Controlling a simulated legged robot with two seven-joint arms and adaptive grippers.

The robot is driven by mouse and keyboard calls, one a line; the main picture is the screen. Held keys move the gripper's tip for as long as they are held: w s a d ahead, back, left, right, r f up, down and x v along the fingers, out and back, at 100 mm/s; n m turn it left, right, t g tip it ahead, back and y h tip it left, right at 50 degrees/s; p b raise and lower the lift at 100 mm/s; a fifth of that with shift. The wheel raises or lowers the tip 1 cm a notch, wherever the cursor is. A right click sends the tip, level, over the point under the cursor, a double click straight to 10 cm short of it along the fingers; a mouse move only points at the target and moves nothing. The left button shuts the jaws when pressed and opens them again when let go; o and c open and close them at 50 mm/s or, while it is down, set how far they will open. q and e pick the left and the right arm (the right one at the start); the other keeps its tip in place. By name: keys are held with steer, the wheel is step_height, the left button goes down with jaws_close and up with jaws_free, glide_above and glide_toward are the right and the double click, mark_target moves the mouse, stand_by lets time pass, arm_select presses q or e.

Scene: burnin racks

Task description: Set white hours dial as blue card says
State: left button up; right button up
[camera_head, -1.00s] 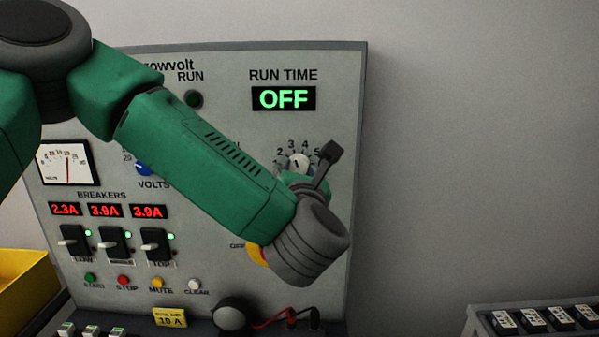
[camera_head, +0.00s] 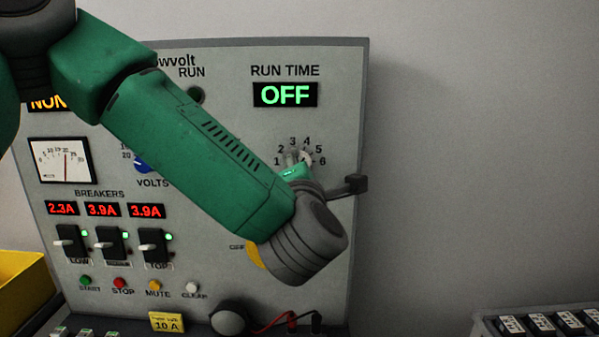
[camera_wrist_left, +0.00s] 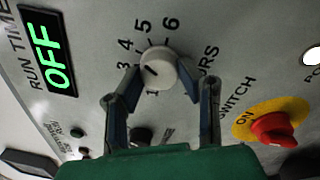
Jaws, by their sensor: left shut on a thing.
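The white hours dial (camera_wrist_left: 160,72) is on the grey panel, with numbers around it. In the left wrist view its dark mark points up and left, toward the 3 and 4 side; the exact number is unclear. My left gripper (camera_wrist_left: 158,84) is shut on the dial, one finger on each side. In the head view the dial (camera_head: 305,157) is partly hidden behind my left gripper (camera_head: 298,161). The RUN TIME display (camera_head: 285,95) reads OFF in green. The blue card is not seen in either view. My right gripper is not in view.
A red switch knob on a yellow plate (camera_wrist_left: 270,115) is close beside the dial. Breaker levers (camera_head: 110,243) and coloured buttons line the panel's lower left. A yellow bin (camera_head: 25,290) stands at left and a rack (camera_head: 545,320) at lower right. The wall at right is clear.

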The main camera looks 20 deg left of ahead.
arm_select(q)
steer(key=shift+s+f+m+h+p, duration=0.2)
steer(key=shift+m+p, duration=0.25)
steer(key=shift+m, duration=2.6)
steer(key=shift+w+f+m+h+p, duration=0.1)
steer(key=shift+m+h+p, duration=0.3)
steer(key=shift+m, duration=2.95)
steer(key=o, duration=1.1)
steer(key=shift+o, duration=0.2)
steer(key=shift+r, duration=0.1)
steer(key=shift+d, duration=0.1)
